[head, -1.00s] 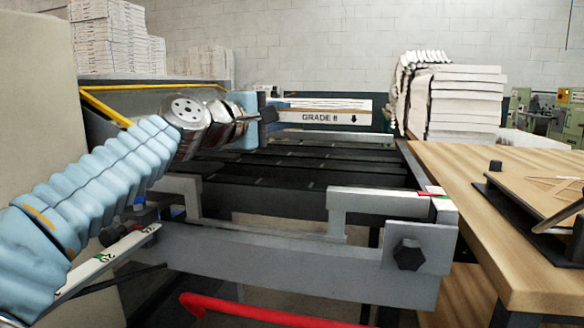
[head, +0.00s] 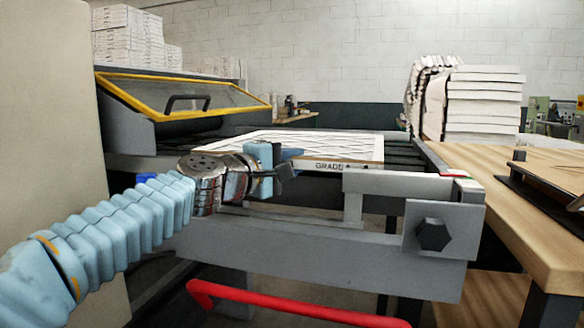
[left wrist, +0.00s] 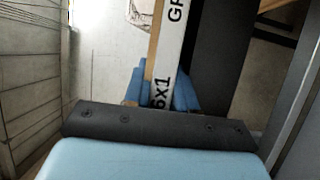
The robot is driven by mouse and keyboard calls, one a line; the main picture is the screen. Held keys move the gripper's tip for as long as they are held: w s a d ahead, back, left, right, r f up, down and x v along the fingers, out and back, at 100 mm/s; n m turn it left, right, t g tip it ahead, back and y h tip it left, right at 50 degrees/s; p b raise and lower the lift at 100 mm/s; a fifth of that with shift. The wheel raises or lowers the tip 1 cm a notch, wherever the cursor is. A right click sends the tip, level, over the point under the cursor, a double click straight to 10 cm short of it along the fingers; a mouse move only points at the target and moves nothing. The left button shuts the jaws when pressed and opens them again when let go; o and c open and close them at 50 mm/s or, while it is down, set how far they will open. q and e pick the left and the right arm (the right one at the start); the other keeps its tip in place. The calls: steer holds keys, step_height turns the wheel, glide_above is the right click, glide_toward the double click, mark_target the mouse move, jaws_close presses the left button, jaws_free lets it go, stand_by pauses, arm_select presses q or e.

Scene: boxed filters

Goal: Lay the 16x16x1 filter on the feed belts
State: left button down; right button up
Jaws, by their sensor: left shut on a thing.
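The filter (head: 300,141) is a flat square with white pleats and a pale cardboard edge marked "GRADE". In the head view it lies nearly level over the dark feed belts (head: 402,157); I cannot tell whether it touches them. My left gripper (head: 283,163) is shut on its near edge, left of the printing. In the left wrist view the edge (left wrist: 169,60) shows "6x1" and runs between the blue fingers (left wrist: 160,92). The filter hides much of the belts. My right gripper is not in view.
A grey front rail (head: 330,240) with a raised bracket (head: 395,186) and a red bar (head: 290,305) stand nearest. A yellow-edged clear guard (head: 185,95) is at left. A wooden table (head: 500,190) is at right, with stacked white filters (head: 485,105) behind.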

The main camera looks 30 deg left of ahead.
arm_select(q)
steer(key=shift+f+b, duration=0.65)
steer(key=c, duration=1.2)
jaws_free()
steer(key=shift+d, duration=0.1)
steer(key=s+a+r, duration=0.1)
steer(key=s+a, duration=0.1)
steer(key=s, duration=1)
steer(key=shift+a+r, duration=0.15)
steer(key=shift+a, duration=0.1)
steer(key=shift+w, duration=0.1)
